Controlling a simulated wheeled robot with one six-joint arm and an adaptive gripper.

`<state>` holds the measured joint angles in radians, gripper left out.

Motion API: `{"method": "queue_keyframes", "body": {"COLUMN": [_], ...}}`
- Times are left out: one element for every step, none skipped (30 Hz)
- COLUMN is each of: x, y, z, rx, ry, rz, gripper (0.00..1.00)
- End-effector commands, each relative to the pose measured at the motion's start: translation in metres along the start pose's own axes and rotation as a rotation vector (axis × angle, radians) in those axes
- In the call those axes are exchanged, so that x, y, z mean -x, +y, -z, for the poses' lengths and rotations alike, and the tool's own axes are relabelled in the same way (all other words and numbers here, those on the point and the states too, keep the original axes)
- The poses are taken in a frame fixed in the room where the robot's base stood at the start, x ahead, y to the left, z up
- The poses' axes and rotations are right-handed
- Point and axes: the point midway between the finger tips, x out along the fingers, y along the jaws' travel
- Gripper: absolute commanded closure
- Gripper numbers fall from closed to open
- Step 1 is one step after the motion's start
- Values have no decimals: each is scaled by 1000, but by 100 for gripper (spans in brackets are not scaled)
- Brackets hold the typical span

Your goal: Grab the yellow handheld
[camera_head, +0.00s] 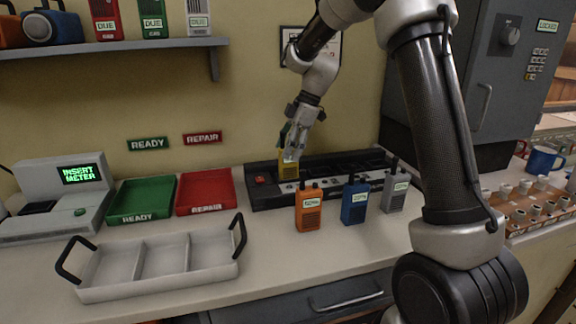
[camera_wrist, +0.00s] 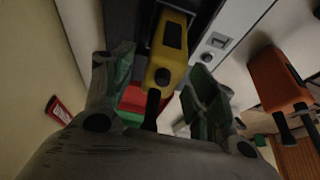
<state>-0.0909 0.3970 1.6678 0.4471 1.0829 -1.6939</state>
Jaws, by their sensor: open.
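The yellow handheld (camera_head: 288,171) stands in the left part of the black charging rack (camera_head: 262,201) on the counter. My gripper (camera_head: 292,148) is right above it, pointing down, and hides its top. In the wrist view the yellow handheld (camera_wrist: 170,62) lies between my two open fingers (camera_wrist: 158,95), its dark antenna reaching toward my palm. The left finger appears a little apart from it; the right finger is close to its side. I cannot tell if either touches.
Orange (camera_head: 309,209), blue (camera_head: 354,203) and grey (camera_head: 395,196) handhelds stand on the counter before the rack. A white three-part tray (camera_head: 160,287), green tray (camera_head: 141,217), red tray (camera_head: 206,208) and meter (camera_head: 58,212) are left. A shelf (camera_head: 110,47) hangs above; a grey cabinet (camera_head: 480,100) stands right.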

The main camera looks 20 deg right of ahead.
Motion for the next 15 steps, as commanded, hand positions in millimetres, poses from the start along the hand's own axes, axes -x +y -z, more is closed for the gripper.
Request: {"method": "queue_keyframes", "body": {"x": [-5,-6,-8,-8,-8,-8,-8,-8,-8,-8,-8,-8,-8,-8,-8], "y": [0,0,0,0,0,0,0,0,0,0,0,0,0,0,0], "z": [0,0,0,0,0,0,0,0,0,0,0,0,0,0,0], "rx": [0,0,0,0,0,0,0,0,0,0,0,0,0,0,0], "ry": [0,0,0,0,0,0,0,0,0,0,0,0,0,0,0], "rz": [2,1,0,0,0,-1,-1,0,0,0,0,0,0,0,0], "gripper": [43,43,43,43,43,43,43,43,43,48,54,61,67,72,79]}}
